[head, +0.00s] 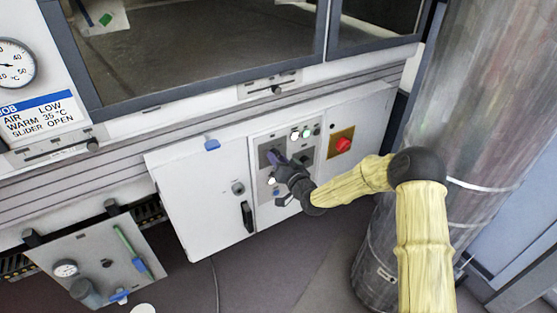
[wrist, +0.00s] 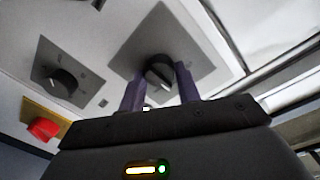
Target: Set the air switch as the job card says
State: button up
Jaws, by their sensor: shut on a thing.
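The job card (head: 42,115) at the left of the head view reads AIR LOW, WARM 35 °C, SLIDER OPEN. My gripper (head: 279,163) is at the control panel of the white cabinet. In the wrist view its two purple fingers (wrist: 160,88) are shut on a black rotary knob (wrist: 159,70) with a pale pointer line, on a grey square plate (wrist: 195,48). The plate's lettering cannot be read, so I cannot tell its setting or confirm that it is the air switch. The fingers hide part of the knob.
A second black knob (wrist: 62,82) sits beside it on its own grey plate. Small lamps (head: 300,134) are above. A sliding lever (head: 276,89) is under the window. A large metal cylinder (head: 470,130) stands right.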

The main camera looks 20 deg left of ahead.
dwell(0.3)
jog(key=o, duration=1)
jog(key=shift+d, duration=0.1)
jog(key=p+v, duration=0.2)
jog(key=v, duration=1.5)
jog(key=shift+s+d, duration=0.1)
jog(key=shift+f, duration=0.1)
